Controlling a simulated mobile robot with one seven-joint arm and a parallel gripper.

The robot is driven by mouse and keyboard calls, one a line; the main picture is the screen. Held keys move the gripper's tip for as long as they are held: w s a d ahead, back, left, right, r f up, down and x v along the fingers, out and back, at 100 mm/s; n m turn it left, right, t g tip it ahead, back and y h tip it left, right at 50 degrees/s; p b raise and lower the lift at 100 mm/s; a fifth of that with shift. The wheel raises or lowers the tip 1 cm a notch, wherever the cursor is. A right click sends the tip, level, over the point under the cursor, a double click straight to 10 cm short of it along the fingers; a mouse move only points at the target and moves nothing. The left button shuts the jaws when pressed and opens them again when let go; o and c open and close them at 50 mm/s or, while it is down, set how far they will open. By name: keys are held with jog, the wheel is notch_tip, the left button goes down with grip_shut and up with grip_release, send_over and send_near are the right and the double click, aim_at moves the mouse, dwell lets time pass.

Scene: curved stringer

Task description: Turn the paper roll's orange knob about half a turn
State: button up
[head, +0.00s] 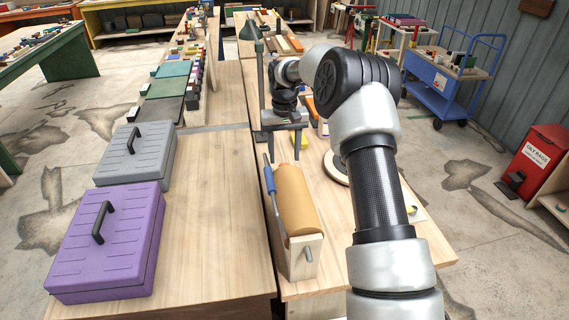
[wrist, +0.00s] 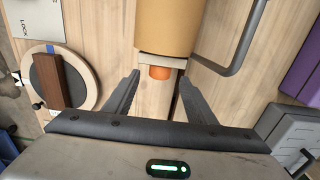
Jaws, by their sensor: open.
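The paper roll (head: 297,198) is tan and sits in a wooden holder (head: 306,255) on the bench. In the wrist view the roll (wrist: 165,25) is at the top. Its orange knob (wrist: 160,72) sticks out from the holder's end below it. The knob is hidden in the head view. My gripper (head: 284,148) is open beyond the far end of the roll. In the wrist view my gripper (wrist: 158,80) has its two dark fingers apart, one on each side of the knob, with visible gaps and no contact.
A bar with a blue grip (head: 269,180) runs along the roll's left side. A round disc (head: 337,168) lies right of the roll; its wooden block (wrist: 48,80) shows in the wrist view. Purple (head: 105,240) and grey (head: 136,155) toolboxes stand on the left bench.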

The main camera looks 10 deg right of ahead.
aim_at(284, 164)
jog(key=shift+f, duration=2.15)
jog(key=shift+c, duration=0.5)
jog(key=c, duration=1)
jog(key=shift+o, duration=0.3)
